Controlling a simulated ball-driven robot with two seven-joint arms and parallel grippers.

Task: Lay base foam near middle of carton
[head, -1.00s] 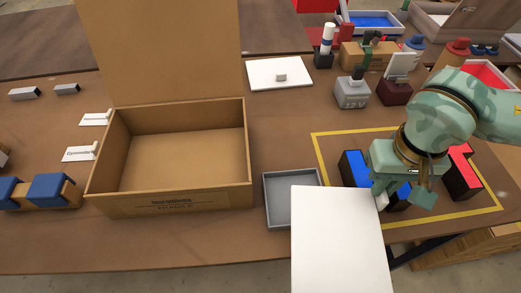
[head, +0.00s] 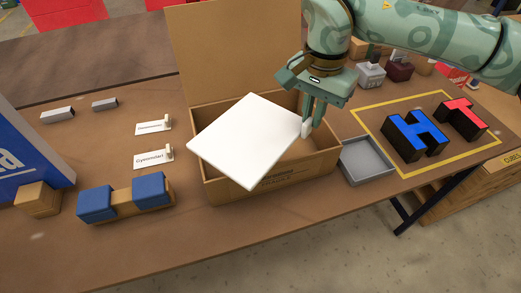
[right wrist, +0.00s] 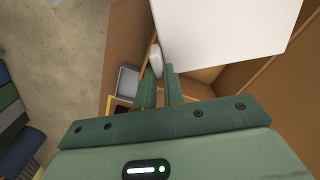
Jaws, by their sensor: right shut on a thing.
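The base foam (head: 247,140) is a flat white square panel. My right gripper (head: 307,129) is shut on its right corner and holds it tilted over the open cardboard carton (head: 270,182). The foam hides much of the carton's inside, and its near left part overlaps the carton's front left wall in the head view. In the right wrist view the foam (right wrist: 225,30) extends beyond the fingertips (right wrist: 158,72), with the carton's walls below and beside it. I cannot tell whether the foam touches the carton. My left gripper is not in view.
A grey tray (head: 366,160) stands right of the carton. Blue and red letter blocks (head: 415,134) stand inside a yellow outline. A wooden block with blue pads (head: 125,197) and small white cards (head: 153,157) lie to the left. The carton's tall flap (head: 225,50) stands up behind.

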